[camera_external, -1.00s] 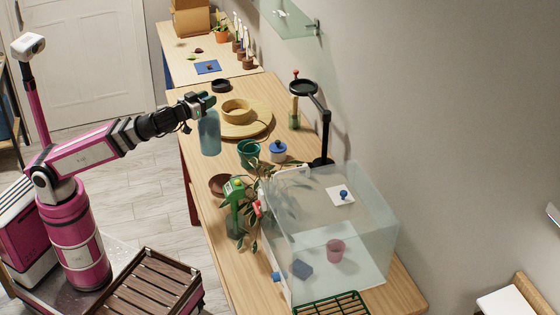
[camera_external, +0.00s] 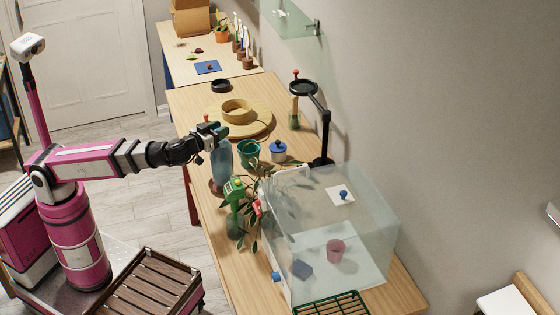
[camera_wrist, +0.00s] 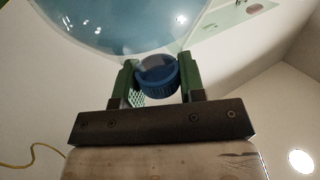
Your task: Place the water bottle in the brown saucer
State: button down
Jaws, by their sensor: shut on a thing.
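The water bottle (camera_external: 221,163) is translucent blue and hangs upright below my gripper (camera_external: 216,133). My gripper is shut on its blue cap (camera_wrist: 158,78), which sits between the green fingers in the wrist view. The bottle's body (camera_wrist: 125,22) fills the top of that view. The brown saucer (camera_external: 212,187) lies on the wooden table near its left edge. The bottle's lower end overlaps the saucer in the external view and hides part of it. I cannot tell whether the bottle touches the saucer.
A green watering can (camera_external: 234,192) and a leafy plant (camera_external: 250,228) stand just in front of the saucer. A teal pot (camera_external: 249,152) and a blue-lidded jar (camera_external: 278,151) are to the right. A large glass tank (camera_external: 345,220) fills the table's near end.

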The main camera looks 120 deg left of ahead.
jog(key=shift+f, duration=1.2)
jog(key=c, duration=0.7)
grip_release()
jog(key=shift+f, duration=0.1)
jog(key=shift+s+d, duration=0.15)
jog(key=shift+d, duration=0.1)
jog(key=v, duration=1.1)
jog(key=shift+d, duration=0.25)
